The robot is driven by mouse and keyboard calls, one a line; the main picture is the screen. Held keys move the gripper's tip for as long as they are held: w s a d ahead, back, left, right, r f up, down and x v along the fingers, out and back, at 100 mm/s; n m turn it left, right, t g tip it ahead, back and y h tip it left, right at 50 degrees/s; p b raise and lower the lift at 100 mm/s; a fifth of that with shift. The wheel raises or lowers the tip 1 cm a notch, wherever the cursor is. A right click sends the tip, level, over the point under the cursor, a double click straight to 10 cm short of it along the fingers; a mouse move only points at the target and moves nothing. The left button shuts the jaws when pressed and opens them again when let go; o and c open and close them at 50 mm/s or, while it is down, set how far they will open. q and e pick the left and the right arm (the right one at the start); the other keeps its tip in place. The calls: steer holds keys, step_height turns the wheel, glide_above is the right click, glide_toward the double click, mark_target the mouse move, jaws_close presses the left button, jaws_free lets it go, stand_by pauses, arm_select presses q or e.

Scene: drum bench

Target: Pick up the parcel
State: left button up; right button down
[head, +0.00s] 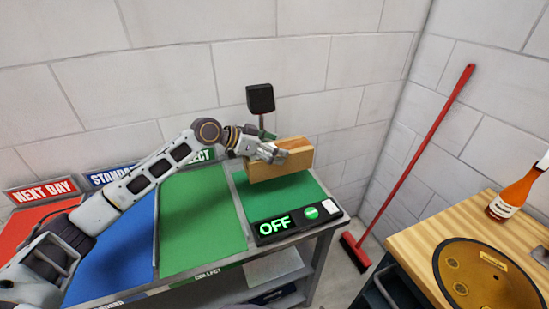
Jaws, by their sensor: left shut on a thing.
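The parcel (297,158) is a tan box at the back of the right-hand green section of the sorting bench. My left gripper (275,155) is shut on the parcel at its upper left side. The parcel is a little tilted, and I cannot tell whether its underside touches the green surface. The gripper hides part of its left end. My right gripper is not in view.
A scanner-like black box (260,98) stands behind the parcel. A panel reading OFF (275,226) lies at the section's front. Red, blue and green (200,215) areas lie left. A red broom (415,155), a bottle (515,190) and a wooden table (430,232) are right.

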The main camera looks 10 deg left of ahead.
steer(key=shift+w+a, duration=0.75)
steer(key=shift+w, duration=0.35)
